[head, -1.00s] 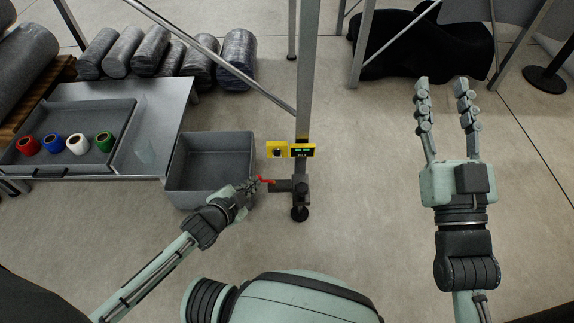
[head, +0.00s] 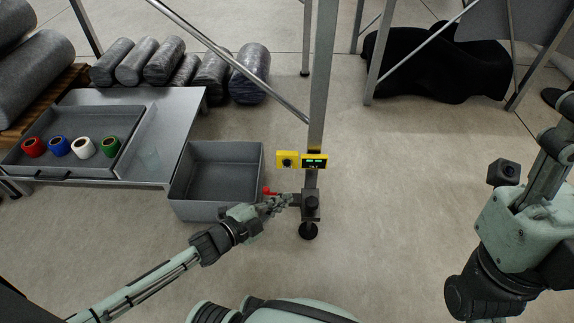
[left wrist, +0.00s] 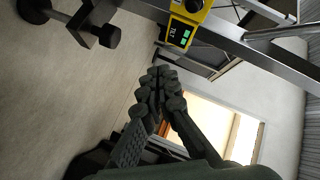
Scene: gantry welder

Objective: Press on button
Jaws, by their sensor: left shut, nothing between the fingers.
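A yellow box with a round black button or knob (head: 287,159) is fixed at the gantry leg, left of a yellow-framed display (head: 314,163) with green lights. Both also show at the top of the left wrist view, the box (left wrist: 193,6) above the display (left wrist: 180,35). My left gripper (head: 285,201) is shut and empty, below the box in the head view and beside the leg's lower bracket. Its closed fingertips (left wrist: 157,82) point toward the display side in the wrist view, apart from it.
The gantry leg (head: 320,90) stands on a foot (head: 308,231). A red handle (head: 268,191) is close to my left fingers. A grey bin (head: 261,172) and a table (head: 185,112) with several coloured rolls are left.

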